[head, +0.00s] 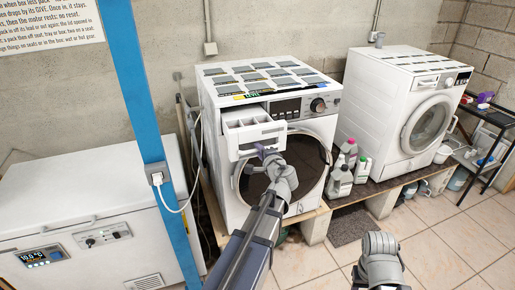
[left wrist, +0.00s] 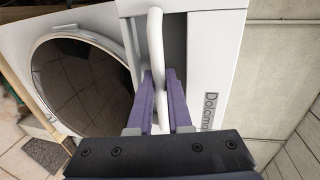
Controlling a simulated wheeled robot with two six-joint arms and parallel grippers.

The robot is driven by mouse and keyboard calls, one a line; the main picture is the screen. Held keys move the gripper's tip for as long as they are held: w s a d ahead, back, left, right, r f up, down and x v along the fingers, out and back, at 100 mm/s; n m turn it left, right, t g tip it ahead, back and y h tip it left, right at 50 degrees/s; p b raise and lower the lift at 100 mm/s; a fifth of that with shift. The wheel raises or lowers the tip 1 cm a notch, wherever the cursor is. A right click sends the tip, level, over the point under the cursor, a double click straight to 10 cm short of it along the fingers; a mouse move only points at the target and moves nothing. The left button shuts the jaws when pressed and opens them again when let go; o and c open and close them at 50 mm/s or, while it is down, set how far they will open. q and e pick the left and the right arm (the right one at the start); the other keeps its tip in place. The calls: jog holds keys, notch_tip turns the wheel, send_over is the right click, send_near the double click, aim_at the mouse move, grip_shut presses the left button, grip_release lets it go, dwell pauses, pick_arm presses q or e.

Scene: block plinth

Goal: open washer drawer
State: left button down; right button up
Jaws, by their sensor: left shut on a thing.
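The washer (head: 215,160) is the nearer white front-loader, standing on a low wooden shelf. Its detergent drawer (head: 253,137) is at the upper left of its front and stands out from it, with its compartments showing from above. My left gripper (head: 265,151) is at the drawer's front. In the left wrist view its purple fingers (left wrist: 161,98) are shut on the white drawer handle (left wrist: 156,45), one finger on each side. The drawer front (left wrist: 208,60) shows beside the handle there. My right gripper is not in view; only a grey part of my right arm shows.
A second white washer (head: 390,100) stands to the right. Several bottles (head: 345,170) stand between the washers. A blue post (head: 150,110) with a cable and a white chest freezer (head: 85,210) are at the left. The tiled floor in front is mostly clear.

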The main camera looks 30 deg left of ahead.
pick_arm(q)
jog(key=shift+s+d, duration=0.15)
jog(key=shift+d, duration=0.05)
jog(key=c, duration=1.1)
grip_release()
jog(key=p+v, duration=0.1)
jog(key=v, duration=0.6)
jog(key=shift+s+d+r+p, duration=0.1)
jog(key=shift+s+d+p, duration=0.15)
jog(key=shift+s+p, duration=0.05)
